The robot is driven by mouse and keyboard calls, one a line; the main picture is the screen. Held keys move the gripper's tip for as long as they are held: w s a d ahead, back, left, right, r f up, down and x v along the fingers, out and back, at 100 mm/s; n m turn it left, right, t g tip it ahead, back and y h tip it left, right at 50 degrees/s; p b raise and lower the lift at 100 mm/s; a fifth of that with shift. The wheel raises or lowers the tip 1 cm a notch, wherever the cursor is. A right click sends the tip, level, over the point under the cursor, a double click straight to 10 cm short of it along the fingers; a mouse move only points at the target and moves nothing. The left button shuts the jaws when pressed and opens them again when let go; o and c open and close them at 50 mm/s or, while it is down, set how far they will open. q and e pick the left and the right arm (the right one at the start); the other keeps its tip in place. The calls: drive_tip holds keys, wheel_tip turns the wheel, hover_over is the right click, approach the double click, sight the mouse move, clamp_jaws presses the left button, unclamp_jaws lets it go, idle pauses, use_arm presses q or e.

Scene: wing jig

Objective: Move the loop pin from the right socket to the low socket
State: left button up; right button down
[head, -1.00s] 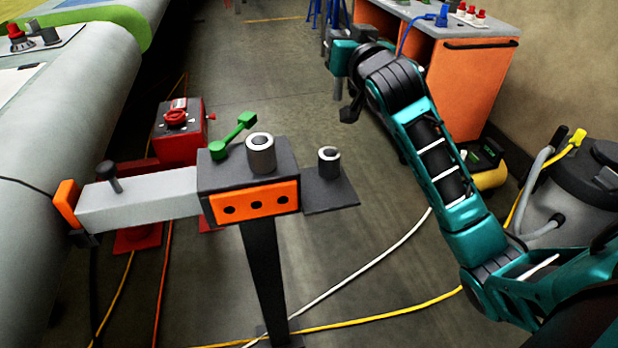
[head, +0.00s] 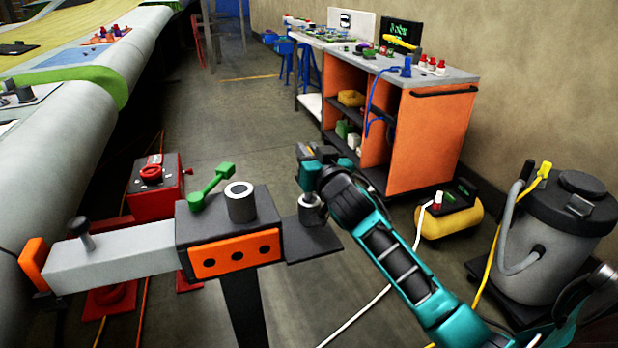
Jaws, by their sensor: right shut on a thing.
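The jig's dark block has a wide grey socket (head: 240,203) on its top with an open bore; I take it as the right socket. The low socket (head: 311,211) is a smaller grey cylinder on the dark plate (head: 312,243) at the block's right side. My right gripper (head: 309,187) is directly over the low socket, its fingers at or just above the rim. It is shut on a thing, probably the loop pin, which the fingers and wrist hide. I cannot tell whether the pin is inside the socket. My left gripper is not in view.
A green toggle handle (head: 211,187) stands beside the wide socket. A red box (head: 154,190) stands behind. An orange workbench (head: 432,140) and a grey vacuum (head: 560,220) are at right.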

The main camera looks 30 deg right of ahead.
drive_tip(key=shift+f+b, duration=0.5)
drive_tip(key=shift+f, duration=1.95)
drive_tip(key=shift+f, duration=0.1)
drive_tip(key=c, duration=1.1)
unclamp_jaws()
drive_tip(key=shift+s, duration=0.15)
drive_tip(key=v, duration=1.1)
drive_tip(key=s+a+f+n+g+y, duration=0.2)
drive_tip(key=s+a+f, duration=0.3)
drive_tip(key=f, duration=0.3)
drive_tip(key=s+a+f+n+g+y, duration=0.2)
drive_tip(key=s+a+f, duration=0.3)
drive_tip(key=f, duration=0.3)
drive_tip(key=s+a+f+n+g+y, duration=0.2)
drive_tip(key=s+a+f, duration=0.3)
drive_tip(key=f, duration=0.4)
drive_tip(key=shift+a+g, duration=0.2)
drive_tip(key=shift+g, duration=0.2)
